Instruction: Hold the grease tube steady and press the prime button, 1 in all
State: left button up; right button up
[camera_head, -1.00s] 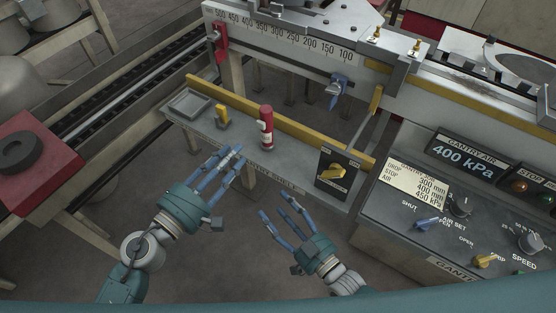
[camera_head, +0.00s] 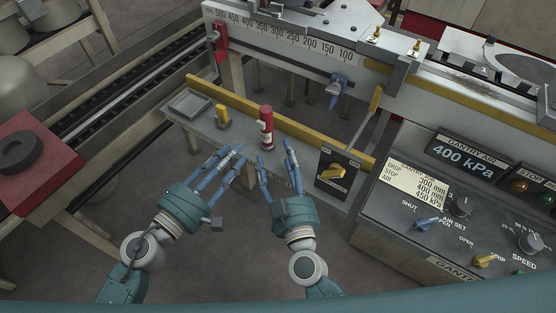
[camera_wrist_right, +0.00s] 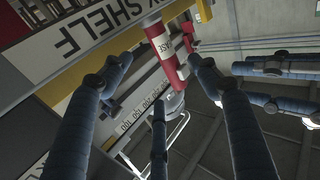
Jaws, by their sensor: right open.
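The grease tube (camera_head: 267,128) is red with a pale band and stands upright on the grey shelf (camera_head: 240,140). In the right wrist view the tube (camera_wrist_right: 166,55) shows part of a white label, between and beyond my fingertips. My right gripper (camera_head: 275,153) is open and empty just in front of the tube, its fingers pointing at it; contact cannot be made out. My left gripper (camera_head: 228,163) is open and empty at the shelf's front edge, left of the tube. Its blue fingers also show in the right wrist view (camera_wrist_right: 275,85). I cannot pick out a prime button.
A black box with a yellow knob (camera_head: 333,173) stands at the right end. A control panel (camera_head: 455,215) lies further right.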

aim_at(271, 134)
jog(key=shift+a+m, duration=0.2)
jog(key=shift+m, duration=0.2)
jog(key=shift+w, duration=0.25)
jog(key=w, duration=0.3)
jog(key=w+a, duration=0.1)
jog(key=w, duration=0.6)
jog(key=shift+a, duration=0.35)
jog(key=c, duration=1.5)
pick_arm(q)
grip_shut()
